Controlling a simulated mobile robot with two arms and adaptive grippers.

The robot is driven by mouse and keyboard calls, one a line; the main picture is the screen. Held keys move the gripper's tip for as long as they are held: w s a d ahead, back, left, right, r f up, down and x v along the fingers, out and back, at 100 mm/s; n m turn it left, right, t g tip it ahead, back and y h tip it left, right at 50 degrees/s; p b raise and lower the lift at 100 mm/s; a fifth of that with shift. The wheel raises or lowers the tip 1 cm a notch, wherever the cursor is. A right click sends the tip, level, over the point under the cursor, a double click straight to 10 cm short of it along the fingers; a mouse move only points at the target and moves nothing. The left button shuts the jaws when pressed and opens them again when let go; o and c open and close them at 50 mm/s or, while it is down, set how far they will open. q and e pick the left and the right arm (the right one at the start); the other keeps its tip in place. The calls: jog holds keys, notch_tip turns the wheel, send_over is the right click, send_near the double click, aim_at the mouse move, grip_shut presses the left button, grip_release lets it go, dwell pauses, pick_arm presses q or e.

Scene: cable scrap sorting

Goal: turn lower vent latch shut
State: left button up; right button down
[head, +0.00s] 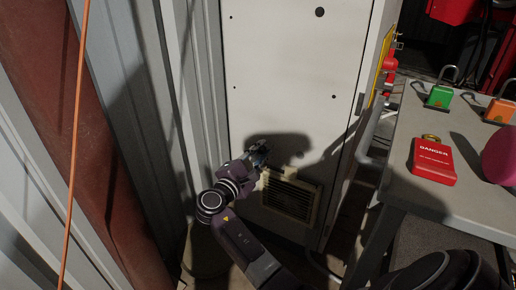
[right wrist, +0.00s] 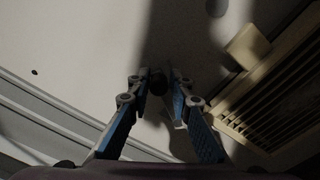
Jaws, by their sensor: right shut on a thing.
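The vent (head: 292,198) is a tan louvred grille low on the pale cabinet door. It also shows at the right of the right wrist view (right wrist: 275,100). My right gripper (head: 259,154) is at the vent's upper left, close to the door. A pale block (right wrist: 246,46) sits at the vent's edge, apart from the fingers. My left gripper is not in view.
The cabinet door (head: 285,70) stands upright behind the gripper. A grey corrugated wall (head: 125,80) is close on the left. At the right, a grey table (head: 400,150) holds a red padlock (head: 434,162), a green padlock (head: 438,97) and an orange one (head: 499,111).

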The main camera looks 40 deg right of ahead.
jog(key=shift+s+d+f+m+b, duration=0.1)
jog(key=shift+s+f+m+b, duration=0.2)
jog(key=shift+m, duration=0.6)
jog(key=shift+s+d+f+m+b, duration=0.1)
jog(key=shift+s+f+m+b, duration=0.2)
jog(key=shift+m, duration=0.6)
jog(key=c, duration=2)
grip_release()
jog(key=shift+o, duration=0.8)
jog(key=shift+f, duration=0.1)
jog(key=v, duration=1.2)
jog(key=shift+f, duration=0.1)
